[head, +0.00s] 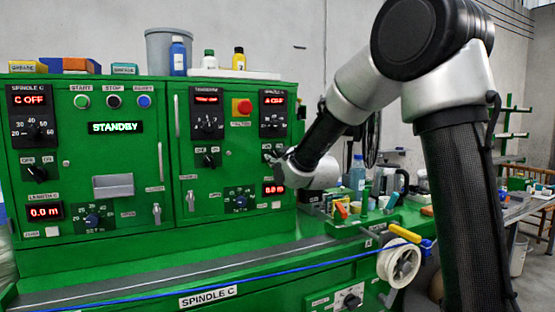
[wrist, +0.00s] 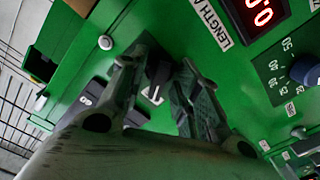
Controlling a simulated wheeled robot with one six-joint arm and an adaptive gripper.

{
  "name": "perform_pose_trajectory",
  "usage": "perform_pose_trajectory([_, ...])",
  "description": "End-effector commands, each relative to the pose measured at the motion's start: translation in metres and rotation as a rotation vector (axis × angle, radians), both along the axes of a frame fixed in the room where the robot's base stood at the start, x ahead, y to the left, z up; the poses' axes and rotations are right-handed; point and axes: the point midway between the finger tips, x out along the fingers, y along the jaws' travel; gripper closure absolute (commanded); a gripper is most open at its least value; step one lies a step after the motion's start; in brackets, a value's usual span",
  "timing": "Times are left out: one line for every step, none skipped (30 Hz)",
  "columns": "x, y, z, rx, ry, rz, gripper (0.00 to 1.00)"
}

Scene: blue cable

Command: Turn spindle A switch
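The spindle A switch is a black rotary knob on the green panel. In the head view it sits under the spindle A display (head: 273,100), which reads A OFF, and is largely hidden by my gripper (head: 282,157). In the wrist view the black knob (wrist: 158,72) shows between the two fingertips of my gripper (wrist: 157,68). The fingers are apart, one on each side of the knob, with a gap visible; firm contact cannot be made out. A white label (wrist: 153,95) shows between the fingers.
Left of my gripper is another black switch (head: 208,157). The red stop button (head: 242,107) is above and left. The length display (head: 273,190) and a blue dial (head: 241,202) are below. A blue cable (head: 290,272) crosses the front to a white spool (head: 400,262).

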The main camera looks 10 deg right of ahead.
Motion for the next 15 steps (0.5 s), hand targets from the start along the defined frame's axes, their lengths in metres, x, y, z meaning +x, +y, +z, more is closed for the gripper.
perform_pose_trajectory([0.0006,0.0000,0.0000,0.000,0.000,0.000,0.68])
perform_pose_trajectory([0.0007,0.0001,0.0001,0.000,0.000,0.000,0.68])
perform_pose_trajectory([0.0006,0.0000,0.0003,0.000,0.000,0.000,0.68])
perform_pose_trajectory([0.0005,0.0000,0.0003,0.000,0.000,0.000,0.68])
perform_pose_trajectory([0.0005,0.0000,0.0003,0.000,0.000,0.000,0.68])
perform_pose_trajectory([0.0004,0.0001,0.0002,0.000,0.000,0.000,0.68])
perform_pose_trajectory([0.0004,0.0001,0.0004,0.000,0.000,0.000,0.73])
perform_pose_trajectory([0.0003,0.0000,0.0004,0.000,0.000,0.000,0.79])
perform_pose_trajectory([0.0003,0.0000,0.0004,0.000,0.000,0.000,0.86])
perform_pose_trajectory([0.0003,0.0001,0.0003,0.000,0.000,0.000,0.92])
perform_pose_trajectory([0.0003,0.0002,0.0004,0.000,0.000,0.000,0.97])
perform_pose_trajectory([0.0003,0.0002,0.0004,0.000,-0.001,0.000,1.00])
perform_pose_trajectory([0.0004,0.0002,0.0004,0.000,-0.001,0.000,1.00])
perform_pose_trajectory([0.0004,0.0002,0.0004,0.000,-0.001,0.000,1.00])
perform_pose_trajectory([0.0004,0.0002,0.0004,0.000,0.000,0.000,1.00])
